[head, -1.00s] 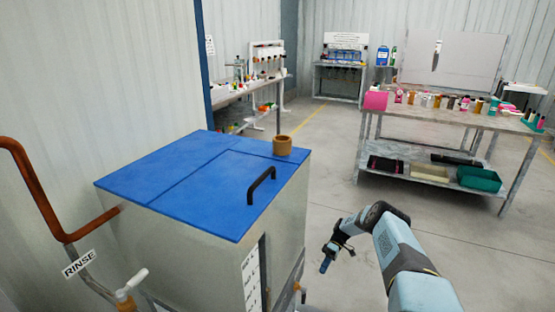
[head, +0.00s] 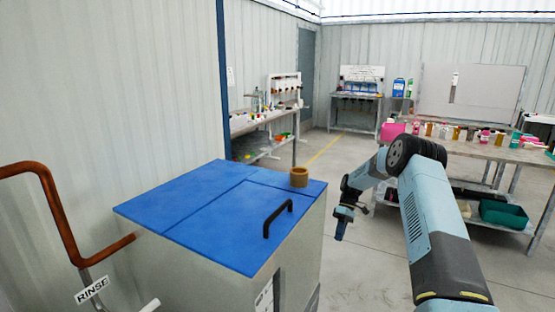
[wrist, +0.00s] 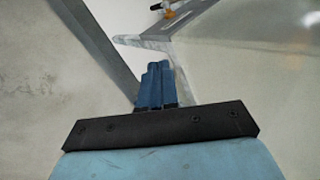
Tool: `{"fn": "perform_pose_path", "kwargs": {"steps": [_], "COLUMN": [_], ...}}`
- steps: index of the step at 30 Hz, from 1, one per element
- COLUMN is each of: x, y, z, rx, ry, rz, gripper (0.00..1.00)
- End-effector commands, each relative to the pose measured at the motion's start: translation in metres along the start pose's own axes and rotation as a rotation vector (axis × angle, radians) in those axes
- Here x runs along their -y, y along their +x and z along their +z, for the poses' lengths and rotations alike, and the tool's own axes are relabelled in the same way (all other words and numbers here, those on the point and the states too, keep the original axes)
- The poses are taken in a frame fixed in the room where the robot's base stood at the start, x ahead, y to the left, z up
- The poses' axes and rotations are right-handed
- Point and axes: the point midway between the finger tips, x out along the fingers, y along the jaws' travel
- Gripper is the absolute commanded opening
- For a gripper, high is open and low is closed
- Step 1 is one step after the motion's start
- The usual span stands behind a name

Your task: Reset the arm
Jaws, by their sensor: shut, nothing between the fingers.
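My arm is light blue with dark joints and rises from the lower right in the head view. My gripper (head: 340,232) hangs at its end, pointing down, in the air to the right of the blue-topped cabinet. In the wrist view the gripper's blue fingers (wrist: 155,84) are together with nothing between them. They appear apart from the surfaces behind them.
The cabinet's blue lid (head: 200,205) has a black handle (head: 278,219) and a brown ring (head: 299,176) on it. A copper pipe (head: 58,215) with a RINSE label (head: 92,290) stands at left. A bottle-covered table (head: 500,153) is behind my arm. Grey floor lies between.

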Motion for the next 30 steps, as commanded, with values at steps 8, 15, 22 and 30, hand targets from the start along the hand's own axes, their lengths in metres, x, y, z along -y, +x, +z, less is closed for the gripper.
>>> {"fn": "perform_pose_path", "kwargs": {"steps": [8, 15, 22, 30], "x": [0.067, 0.125, 0.182, 0.249], "y": [-0.064, -0.107, -0.14, -0.165], "z": [0.015, 0.036, 0.061, 0.097], "rx": [-0.01, -0.035, -0.075, -0.139], "ry": [0.069, 0.135, 0.2, 0.277], "rz": [0.133, 0.239, 0.336, 0.441], "gripper": [0.0, 0.0, 0.0, 0.0]}}
